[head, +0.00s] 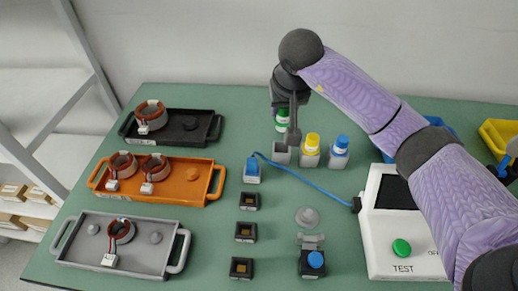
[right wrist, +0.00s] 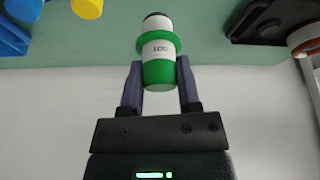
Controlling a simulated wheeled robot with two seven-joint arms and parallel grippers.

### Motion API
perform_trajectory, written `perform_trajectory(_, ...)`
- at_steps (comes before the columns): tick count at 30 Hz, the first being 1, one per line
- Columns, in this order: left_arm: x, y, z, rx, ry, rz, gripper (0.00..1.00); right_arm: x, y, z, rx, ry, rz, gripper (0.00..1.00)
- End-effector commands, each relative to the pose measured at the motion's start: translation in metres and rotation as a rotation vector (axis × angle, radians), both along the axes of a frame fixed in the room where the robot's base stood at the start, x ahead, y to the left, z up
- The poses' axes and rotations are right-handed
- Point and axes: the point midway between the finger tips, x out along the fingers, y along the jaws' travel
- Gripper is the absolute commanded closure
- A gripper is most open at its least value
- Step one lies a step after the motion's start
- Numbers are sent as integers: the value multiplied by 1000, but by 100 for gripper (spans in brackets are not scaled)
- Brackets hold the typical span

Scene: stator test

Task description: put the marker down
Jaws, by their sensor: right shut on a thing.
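The marker (right wrist: 158,50) is a short green and white cylinder with a dark end and a printed label. My right gripper (right wrist: 159,75) is shut on it, with one finger on each side. In the head view the marker (head: 281,121) is partly hidden by my right gripper (head: 290,112). It shows just above and behind a grey holder (head: 281,155) whose top looks empty. I cannot tell the exact gap between them. A yellow marker (head: 312,142) and a blue marker (head: 341,146) stand upright in similar holders to the right. My left gripper is not in view.
Black (head: 203,116), orange (head: 208,176) and grey (head: 136,250) trays with wound stators lie at the left. A white tester (head: 380,247) stands at right, with a blue cable (head: 305,180) crossing the green table. Small black blocks (head: 245,232) sit in the middle.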

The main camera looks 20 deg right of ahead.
Motion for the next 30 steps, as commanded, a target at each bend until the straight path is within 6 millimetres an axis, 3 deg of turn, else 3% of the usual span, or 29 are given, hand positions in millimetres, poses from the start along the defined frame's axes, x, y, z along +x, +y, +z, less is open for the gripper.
perform_trajectory(1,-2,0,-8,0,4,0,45,-1,0,-19,2,7,0,100)
perform_trajectory(3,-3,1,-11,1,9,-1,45,-1,0,-32,1,4,-1,100)
perform_trajectory(12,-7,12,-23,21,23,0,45,0,0,-78,1,2,0,100)
perform_trajectory(27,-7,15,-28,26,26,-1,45,0,0,-85,-1,0,0,100)
perform_trajectory(28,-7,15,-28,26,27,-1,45,0,0,-85,0,0,1,53)
perform_trajectory(30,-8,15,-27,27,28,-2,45,0,0,-84,0,0,0,39)
